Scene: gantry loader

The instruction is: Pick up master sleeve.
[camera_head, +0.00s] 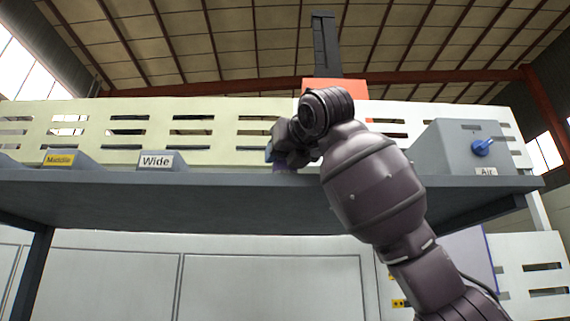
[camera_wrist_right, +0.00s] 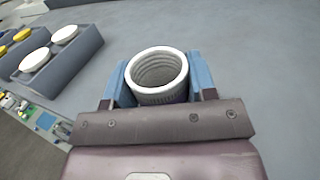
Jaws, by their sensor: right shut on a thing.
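The master sleeve (camera_wrist_right: 158,73) is a pale, round, hollow ring with a ridged inside, seen from above in the right wrist view. My right gripper (camera_wrist_right: 157,82) has its two blue fingers shut on it, one on each side. In the head view my right gripper (camera_head: 277,156) is at the shelf's front edge and is partly hidden by its own wrist. A small purple patch shows below the fingers there. I cannot tell whether the sleeve touches the shelf. My left gripper is not in view.
The grey shelf (camera_head: 230,190) carries a "Middle" block (camera_head: 60,160), a "Wide" block (camera_head: 155,161) and an "Air" box (camera_head: 455,148) with a blue knob. A grey holder (camera_wrist_right: 62,60) with white and yellow discs is at left in the wrist view. The surface at right is clear.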

